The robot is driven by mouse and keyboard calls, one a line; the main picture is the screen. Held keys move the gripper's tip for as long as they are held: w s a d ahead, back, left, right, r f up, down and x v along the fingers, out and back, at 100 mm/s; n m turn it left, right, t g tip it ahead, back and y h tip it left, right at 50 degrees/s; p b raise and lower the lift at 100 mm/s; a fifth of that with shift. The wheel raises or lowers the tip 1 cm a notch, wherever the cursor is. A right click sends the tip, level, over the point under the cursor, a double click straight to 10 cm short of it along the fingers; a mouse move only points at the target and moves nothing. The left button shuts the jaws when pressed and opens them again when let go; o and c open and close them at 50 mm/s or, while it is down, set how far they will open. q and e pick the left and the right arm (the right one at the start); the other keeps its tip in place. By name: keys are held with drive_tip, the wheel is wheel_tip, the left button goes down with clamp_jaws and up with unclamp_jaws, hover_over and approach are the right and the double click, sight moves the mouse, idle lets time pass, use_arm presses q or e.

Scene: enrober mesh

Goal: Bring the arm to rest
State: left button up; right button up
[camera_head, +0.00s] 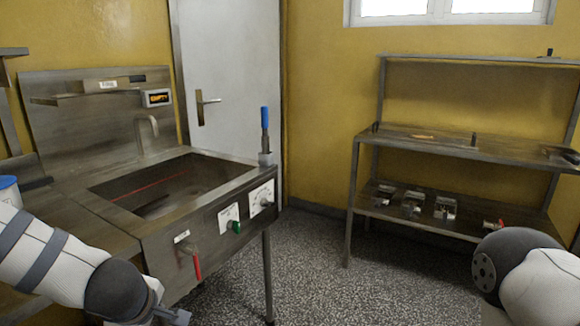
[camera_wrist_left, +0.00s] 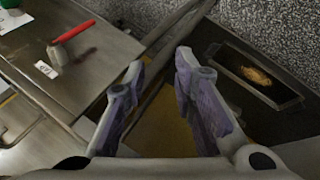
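My left arm comes in from the left in the head view, in front of the steel sink unit. Its gripper (camera_head: 170,315) is mostly cut off by the bottom edge. In the left wrist view the two purple-padded fingers of the left gripper (camera_wrist_left: 158,75) stand apart with nothing held between them. My right arm shows at the lower right of the head view, in front of the shelf rack; its gripper is out of the picture.
The steel sink unit (camera_head: 205,210) has a red-handled valve (camera_head: 196,265), also seen in the left wrist view (camera_wrist_left: 73,31). A blue-handled tool (camera_head: 265,130) stands at its corner. A steel rack (camera_head: 357,190) stands right. A dark tray (camera_wrist_left: 220,60) holds something golden. Speckled floor (camera_head: 310,270) between is clear.

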use_arm(q)
drive_tip(key=s+d+f+m+g, duration=0.2)
drive_tip(key=s+f+m, duration=0.5)
drive_tip(key=s+f, duration=0.45)
drive_tip(key=s+f+m+g, duration=0.2)
drive_tip(key=s+m, duration=0.1)
drive_tip(key=s, duration=0.5)
drive_tip(key=s+f+m+g+h, duration=0.1)
drive_tip(key=s+f+m+g, duration=0.1)
drive_tip(key=s, duration=0.6)
drive_tip(key=s+d+f+m+g+h, duration=0.1)
drive_tip(key=s+m, duration=0.3)
drive_tip(key=s, duration=0.4)
drive_tip(key=shift+s+f+g, duration=0.25)
drive_tip(key=shift+f+g, duration=0.15)
drive_tip(key=shift+f, duration=0.35)
